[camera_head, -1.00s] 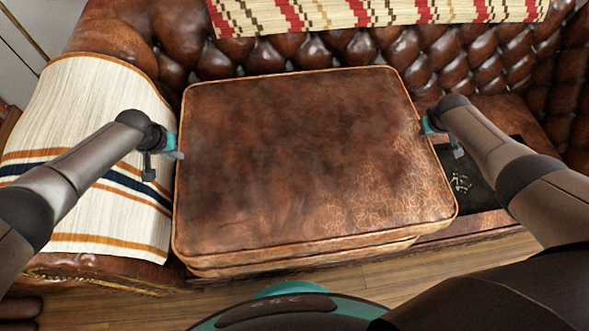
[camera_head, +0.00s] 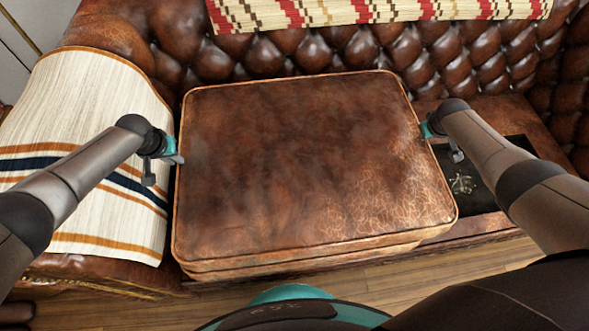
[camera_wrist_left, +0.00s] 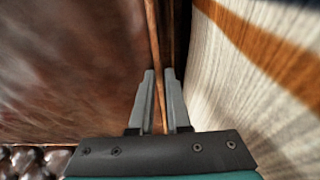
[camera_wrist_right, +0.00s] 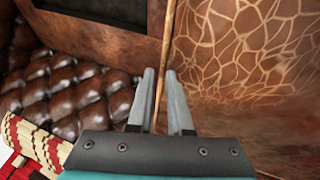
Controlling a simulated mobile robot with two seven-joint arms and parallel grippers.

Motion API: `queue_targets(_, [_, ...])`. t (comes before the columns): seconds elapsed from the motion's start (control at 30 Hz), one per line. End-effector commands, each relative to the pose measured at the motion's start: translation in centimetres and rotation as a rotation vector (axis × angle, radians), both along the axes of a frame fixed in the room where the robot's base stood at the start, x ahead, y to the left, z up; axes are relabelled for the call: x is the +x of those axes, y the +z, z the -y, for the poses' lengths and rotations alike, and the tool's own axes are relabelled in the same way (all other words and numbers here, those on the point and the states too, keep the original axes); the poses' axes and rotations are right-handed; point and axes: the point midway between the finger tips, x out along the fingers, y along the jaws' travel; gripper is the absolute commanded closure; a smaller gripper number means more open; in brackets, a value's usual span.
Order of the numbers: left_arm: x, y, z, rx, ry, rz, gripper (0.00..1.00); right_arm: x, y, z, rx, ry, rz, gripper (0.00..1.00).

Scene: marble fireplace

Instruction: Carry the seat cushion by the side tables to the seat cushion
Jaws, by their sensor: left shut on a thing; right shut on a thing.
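A brown leather seat cushion (camera_head: 310,165) with piped edges is held level between my two grippers above the front of a tufted leather sofa. My left gripper (camera_head: 176,158) is shut on its left edge; in the left wrist view the fingers (camera_wrist_left: 160,100) pinch the piping. My right gripper (camera_head: 426,131) is shut on its right edge; the right wrist view shows the fingers (camera_wrist_right: 162,100) on the cushion's seam. Another cushion layer shows just under the held cushion's front edge (camera_head: 300,262); I cannot tell whether they touch.
The tufted sofa back (camera_head: 450,60) rises behind the cushion. A striped cream throw (camera_head: 85,130) covers the left armrest, close to my left gripper. A patterned throw (camera_head: 370,10) lies on the backrest. A dark panel (camera_head: 475,180) lies on the right. Wooden floor (camera_head: 440,270) shows in front.

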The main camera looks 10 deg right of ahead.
Motion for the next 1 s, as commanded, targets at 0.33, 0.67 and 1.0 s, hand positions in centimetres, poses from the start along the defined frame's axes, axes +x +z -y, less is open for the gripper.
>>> queue_targets(0.33, [0.0, -0.4, -0.1, 0.002, 0.002, 0.001, 0.64, 0.0, -0.4, 0.1, -0.004, 0.001, -0.001, 0.61])
queue_targets(0.67, [0.0, -0.4, 0.0, 0.0, 0.0, 0.0, 0.55, 0.0, -0.4, 0.0, -0.001, 0.001, 0.0, 0.52])
queue_targets(1.0, [-0.6, 1.3, -0.1, -0.001, -0.001, 0.0, 0.55, 0.0, -0.4, 0.0, 0.0, 0.0, 0.0, 0.52])
